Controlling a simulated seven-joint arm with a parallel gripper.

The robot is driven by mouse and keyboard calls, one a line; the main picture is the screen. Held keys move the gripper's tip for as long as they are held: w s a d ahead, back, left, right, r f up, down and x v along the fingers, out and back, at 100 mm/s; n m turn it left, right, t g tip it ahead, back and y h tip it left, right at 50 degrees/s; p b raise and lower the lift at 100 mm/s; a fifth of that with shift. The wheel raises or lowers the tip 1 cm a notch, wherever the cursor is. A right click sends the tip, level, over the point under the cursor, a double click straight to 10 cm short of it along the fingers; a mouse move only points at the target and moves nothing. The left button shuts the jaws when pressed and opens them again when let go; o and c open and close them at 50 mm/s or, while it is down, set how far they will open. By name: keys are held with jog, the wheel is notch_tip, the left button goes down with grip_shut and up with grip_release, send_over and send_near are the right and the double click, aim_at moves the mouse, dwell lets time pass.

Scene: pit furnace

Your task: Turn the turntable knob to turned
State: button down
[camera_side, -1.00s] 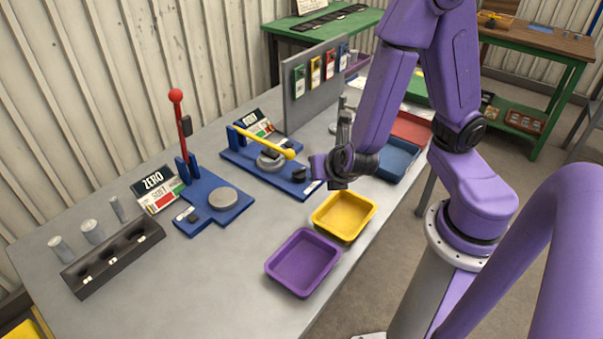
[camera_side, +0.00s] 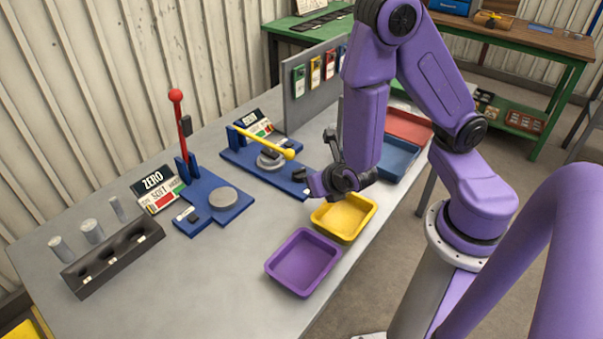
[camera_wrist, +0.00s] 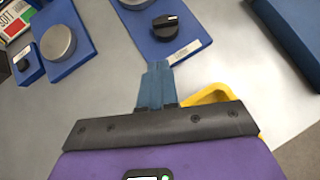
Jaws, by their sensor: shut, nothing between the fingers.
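A black round knob (camera_wrist: 165,27) with a short white mark on its right side sits on the end of a blue base plate (camera_wrist: 185,45). In the side view the knob (camera_side: 299,174) is just left of my gripper (camera_side: 314,188). The plate also carries a grey disc and a yellow lever (camera_side: 265,143). In the wrist view my gripper (camera_wrist: 157,68) has its blue fingers together and empty. The fingertips appear just below the knob in the picture, over the plate's near edge; I cannot tell their height, and no contact shows.
A yellow tray (camera_side: 317,221) and a purple tray (camera_side: 272,266) stand in front of the fixture. A second blue base with a red lever (camera_side: 181,125) and grey disc (camera_side: 222,198) is to the left. A blue tray (camera_side: 408,168) is behind my wrist.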

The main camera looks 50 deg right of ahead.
aim_at(295, 173)
jog(key=w, duration=0.1)
jog(key=w+d+f, duration=0.1)
jog(key=w, duration=0.1)
jog(key=w+d+f, duration=0.1)
jog(key=shift+w, duration=0.35)
jog(key=shift+w+d, duration=0.3)
jog(key=shift+w, duration=0.25)
jog(key=shift+w+m+h, duration=0.4)
jog(key=shift+w+m, duration=0.1)
jog(key=shift+m, duration=0.1)
jog(key=shift+g, duration=0.3)
jog(key=shift+m+h, duration=0.3)
